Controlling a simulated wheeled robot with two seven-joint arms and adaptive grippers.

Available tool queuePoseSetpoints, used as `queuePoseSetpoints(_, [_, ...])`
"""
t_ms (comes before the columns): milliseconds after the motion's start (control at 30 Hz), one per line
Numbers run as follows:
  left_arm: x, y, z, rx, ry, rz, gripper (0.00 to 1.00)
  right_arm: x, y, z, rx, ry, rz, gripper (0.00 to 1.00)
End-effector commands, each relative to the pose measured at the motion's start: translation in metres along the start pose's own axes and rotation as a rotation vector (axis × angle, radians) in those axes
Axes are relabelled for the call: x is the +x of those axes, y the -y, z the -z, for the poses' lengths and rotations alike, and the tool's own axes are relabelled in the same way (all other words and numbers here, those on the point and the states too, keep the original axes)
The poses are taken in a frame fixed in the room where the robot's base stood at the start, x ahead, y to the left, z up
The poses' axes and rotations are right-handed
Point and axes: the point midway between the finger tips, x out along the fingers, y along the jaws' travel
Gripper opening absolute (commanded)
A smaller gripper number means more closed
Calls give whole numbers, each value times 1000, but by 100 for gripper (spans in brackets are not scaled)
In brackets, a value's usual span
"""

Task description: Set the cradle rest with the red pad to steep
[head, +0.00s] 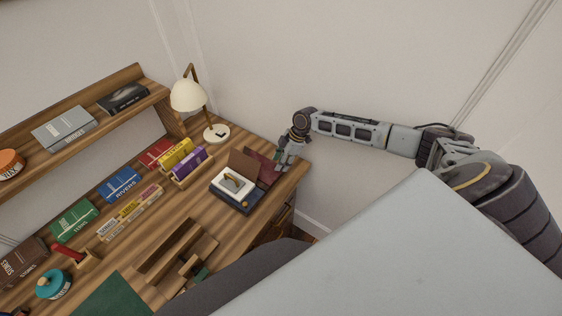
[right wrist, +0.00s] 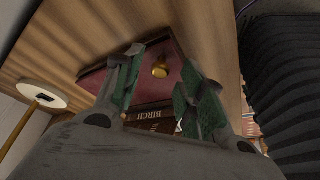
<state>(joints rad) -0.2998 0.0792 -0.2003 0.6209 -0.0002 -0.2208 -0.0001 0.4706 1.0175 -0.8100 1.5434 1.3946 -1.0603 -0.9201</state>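Beyond the fingers lies a dark red panel (right wrist: 145,79) with a brass knob (right wrist: 160,70); the panel also shows in the head view (head: 265,171). My left gripper is out of view.
A shelf (head: 80,130) runs along the back. Bare wood shows between the book row and tray.

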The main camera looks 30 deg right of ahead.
Motion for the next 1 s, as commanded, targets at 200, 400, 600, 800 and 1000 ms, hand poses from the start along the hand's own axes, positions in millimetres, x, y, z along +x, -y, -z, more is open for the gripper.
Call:
queuePoseSetpoints(200, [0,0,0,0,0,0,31,5,0,0,0,1,-1,40])
queuePoseSetpoints(400, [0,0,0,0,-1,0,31,5,0,0,0,1,-1,40])
queuePoseSetpoints(600, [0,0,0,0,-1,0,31,5,0,0,0,1,-1,15])
queuePoseSetpoints(800, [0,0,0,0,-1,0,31,5,0,0,0,1,0,0])
queuePoseSetpoints(1000, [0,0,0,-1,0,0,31,5,0,0,0,1,-1,0])
